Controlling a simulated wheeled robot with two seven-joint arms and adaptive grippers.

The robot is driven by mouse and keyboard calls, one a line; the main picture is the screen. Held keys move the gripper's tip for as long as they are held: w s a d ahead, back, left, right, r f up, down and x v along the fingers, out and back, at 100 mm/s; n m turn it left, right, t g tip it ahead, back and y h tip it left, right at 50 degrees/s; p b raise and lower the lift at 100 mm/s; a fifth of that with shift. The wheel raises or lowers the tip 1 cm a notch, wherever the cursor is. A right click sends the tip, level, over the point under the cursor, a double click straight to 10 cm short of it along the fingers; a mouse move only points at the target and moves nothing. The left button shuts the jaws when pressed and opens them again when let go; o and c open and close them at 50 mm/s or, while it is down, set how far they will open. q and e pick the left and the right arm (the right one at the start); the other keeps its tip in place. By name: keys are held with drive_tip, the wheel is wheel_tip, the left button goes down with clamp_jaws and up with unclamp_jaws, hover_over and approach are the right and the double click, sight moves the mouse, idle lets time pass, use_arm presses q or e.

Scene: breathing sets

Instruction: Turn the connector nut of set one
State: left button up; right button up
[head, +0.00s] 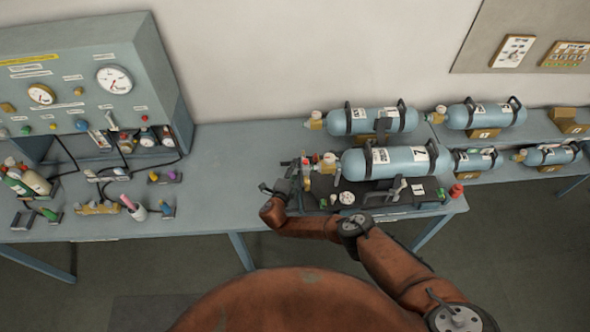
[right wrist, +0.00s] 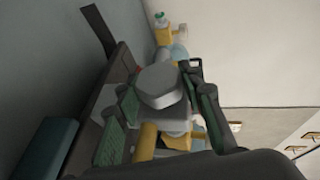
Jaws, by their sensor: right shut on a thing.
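A blue-grey cylinder (head: 390,162) with black bands and a white number label lies on a dark mat (head: 325,188) at the front of the bench. Its brass valve (head: 328,161) points left. My right gripper (head: 300,178) is at the valve end, left of the cylinder. In the right wrist view, its two green-padded fingers (right wrist: 163,110) are closed around a grey, faceted nut (right wrist: 158,84). A yellow brass part (right wrist: 147,142) shows just below the nut. The nut is too small to make out in the head view. My left gripper is not in view.
A second cylinder (head: 372,120) lies behind the first, with more on the right-hand bench. A gauge panel (head: 85,80) stands at the left, with small fittings before it. The bench middle (head: 232,150) is clear. A red cap (head: 456,190) sits at the mat's right.

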drive_tip(key=c, duration=0.5)
drive_tip(key=shift+f+t+b, duration=0.25)
drive_tip(key=shift+t+b, duration=0.25)
drive_tip(key=shift+b, duration=0.4)
drive_tip(key=m+t+h+b, duration=0.2)
drive_tip(key=t+b, duration=0.2)
drive_tip(key=b, duration=0.5)
drive_tip(key=shift+f, duration=0.15)
drive_tip(key=shift+r+m+t+h+b, duration=0.2)
drive_tip(key=shift+m+t+h+b, duration=0.25)
drive_tip(key=shift+b, duration=0.4)
drive_tip(key=o, duration=1.2)
drive_tip(key=shift+r, duration=0.1)
drive_tip(key=v, duration=1.2)
